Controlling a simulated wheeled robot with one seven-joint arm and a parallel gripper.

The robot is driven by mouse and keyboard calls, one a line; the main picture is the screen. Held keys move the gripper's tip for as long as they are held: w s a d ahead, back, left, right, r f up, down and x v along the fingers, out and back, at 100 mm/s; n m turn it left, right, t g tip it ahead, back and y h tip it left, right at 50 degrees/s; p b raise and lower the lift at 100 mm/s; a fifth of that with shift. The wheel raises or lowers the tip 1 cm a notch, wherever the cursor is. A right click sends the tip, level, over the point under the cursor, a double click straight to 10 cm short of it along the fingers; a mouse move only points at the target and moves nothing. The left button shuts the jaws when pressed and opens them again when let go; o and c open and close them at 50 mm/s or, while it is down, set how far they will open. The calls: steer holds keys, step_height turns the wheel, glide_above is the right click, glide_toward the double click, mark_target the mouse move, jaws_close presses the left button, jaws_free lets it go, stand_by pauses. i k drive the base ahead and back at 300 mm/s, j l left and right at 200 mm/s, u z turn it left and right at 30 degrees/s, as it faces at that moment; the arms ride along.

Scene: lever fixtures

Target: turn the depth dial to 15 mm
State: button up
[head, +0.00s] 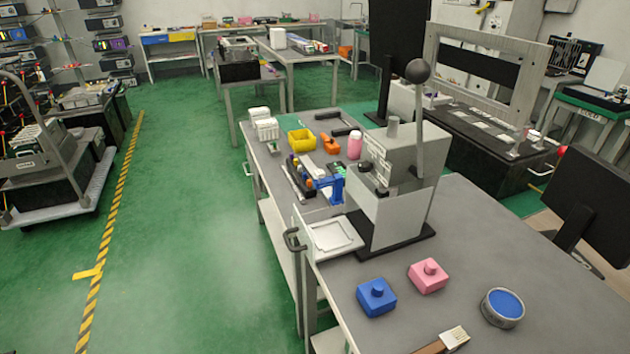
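A grey machine (392,215) stands on a black base plate on the workbench. A long lever (420,125) with a black ball on top rises upright along its right side. A small dark round knob (366,166) sits on its front, near a label plate; it may be the depth dial, but its scale and setting are too small to read. A light grey tray (334,236) is at the machine's front left. My gripper is not in view.
On the bench (480,235) in front lie a blue block (376,298), a pink block (428,277), a round blue-topped tin (503,307) and a brush (453,339). Behind the machine are a pink bottle (355,146) and a yellow bin (301,140). A dark monitor (592,208) stands at right.

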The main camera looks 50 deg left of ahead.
mark_target(364, 167)
steer(key=u, duration=1.1)
